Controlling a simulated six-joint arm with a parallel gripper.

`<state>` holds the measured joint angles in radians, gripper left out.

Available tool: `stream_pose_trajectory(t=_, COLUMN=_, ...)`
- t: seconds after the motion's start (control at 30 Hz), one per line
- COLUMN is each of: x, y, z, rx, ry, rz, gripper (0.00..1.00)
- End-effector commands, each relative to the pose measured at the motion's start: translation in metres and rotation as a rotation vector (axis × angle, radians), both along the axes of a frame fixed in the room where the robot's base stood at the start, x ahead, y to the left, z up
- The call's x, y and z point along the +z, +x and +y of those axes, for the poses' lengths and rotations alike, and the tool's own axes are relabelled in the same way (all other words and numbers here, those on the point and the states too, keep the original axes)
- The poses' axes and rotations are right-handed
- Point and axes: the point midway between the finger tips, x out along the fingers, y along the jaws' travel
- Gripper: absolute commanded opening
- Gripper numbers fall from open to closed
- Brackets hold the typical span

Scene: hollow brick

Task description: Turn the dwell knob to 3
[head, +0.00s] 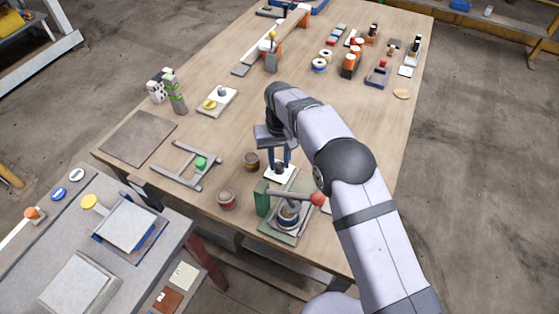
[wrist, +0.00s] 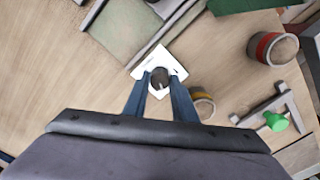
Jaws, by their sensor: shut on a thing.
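The dwell knob (wrist: 159,77) is a dark round knob with a light pointer mark, on a white square plate (wrist: 178,58) on the table. My gripper (wrist: 160,83) points down over the plate, its two blue fingers closed on the sides of the knob. The head view also shows my gripper (head: 279,165) at the white plate (head: 280,174), with the knob mostly hidden between the fingers. The plate's markings are too small to read.
A green-based press with a red-tipped lever (head: 316,198) stands just in front of the plate. A brown tin (head: 251,161) and a red-banded tin (head: 227,200) stand to the left. A grey frame with a green knob (head: 200,163) lies further left. The table's middle is clear.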

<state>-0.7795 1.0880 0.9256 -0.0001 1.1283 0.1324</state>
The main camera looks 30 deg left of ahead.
Motion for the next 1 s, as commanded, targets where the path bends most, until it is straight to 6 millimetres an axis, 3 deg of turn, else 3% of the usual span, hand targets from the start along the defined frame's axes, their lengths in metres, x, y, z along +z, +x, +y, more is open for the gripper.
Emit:
stream_pose_trajectory(t=0.5, x=0.0014, y=0.0004, z=0.0008, rx=-0.439, ry=0.001, rz=-0.002, gripper=0.02)
stream_pose_trajectory(t=1.0, x=0.0015, y=0.0006, z=0.0011, rx=-0.596, ry=0.002, rz=-0.002, gripper=0.02)
